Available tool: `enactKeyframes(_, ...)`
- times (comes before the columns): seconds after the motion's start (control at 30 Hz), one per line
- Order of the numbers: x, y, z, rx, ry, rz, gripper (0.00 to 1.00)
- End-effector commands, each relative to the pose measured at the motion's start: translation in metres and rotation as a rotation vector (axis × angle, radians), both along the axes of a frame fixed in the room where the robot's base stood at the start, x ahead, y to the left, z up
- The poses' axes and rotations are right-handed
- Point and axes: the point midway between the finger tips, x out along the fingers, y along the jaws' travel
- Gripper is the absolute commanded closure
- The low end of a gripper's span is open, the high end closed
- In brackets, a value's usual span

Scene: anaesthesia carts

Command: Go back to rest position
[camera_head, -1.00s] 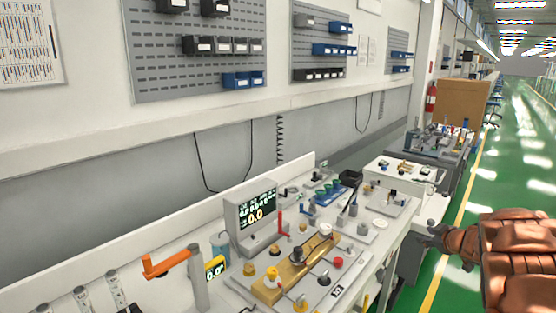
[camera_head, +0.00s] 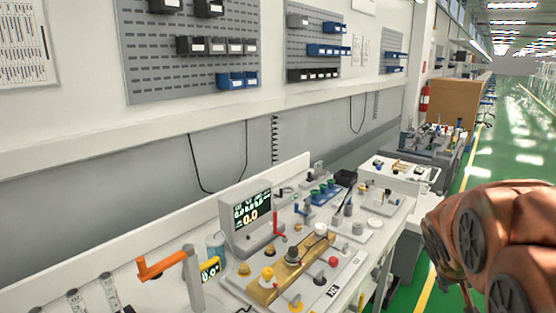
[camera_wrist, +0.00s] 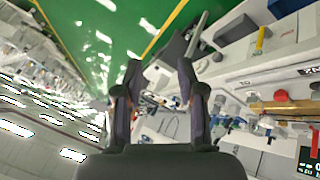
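My gripper shows in the wrist view (camera_wrist: 158,80). Its two dark fingers stand apart with nothing between them. Beyond the fingers are the green floor and the edge of the cart. In the head view my orange-brown arm fills the lower right, over the aisle and beside the cart. The gripper itself is hard to make out there. The cart top (camera_head: 225,275) carries a screen (camera_head: 246,216) reading 0.0, a gold block (camera_head: 283,270) with knobs, and an orange lever (camera_head: 165,262). My arm touches none of these that I can see.
More workstations (camera_head: 440,140) line the wall further back, with a red extinguisher (camera_head: 425,97) and a brown cabinet (camera_head: 456,103). Pegboards with bins (camera_head: 215,45) hang on the wall. The green aisle (camera_head: 510,140) on the right is clear beyond my arm.

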Motion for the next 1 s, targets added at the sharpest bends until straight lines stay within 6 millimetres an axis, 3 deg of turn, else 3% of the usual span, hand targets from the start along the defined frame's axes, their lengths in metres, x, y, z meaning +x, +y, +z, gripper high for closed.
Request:
enactKeyframes(0.3,-0.144,0.120,-0.042,0.281,0.305,-0.004,0.61)
enactKeyframes(0.5,-0.223,0.183,-0.055,0.425,0.487,0.055,0.61)
enactKeyframes(0.6,-0.249,0.201,-0.057,0.469,0.550,0.079,0.61)
enactKeyframes(0.7,-0.261,0.210,-0.058,0.491,0.579,0.093,0.61)
enactKeyframes(1.0,-0.265,0.212,-0.058,0.498,0.589,0.096,0.61)
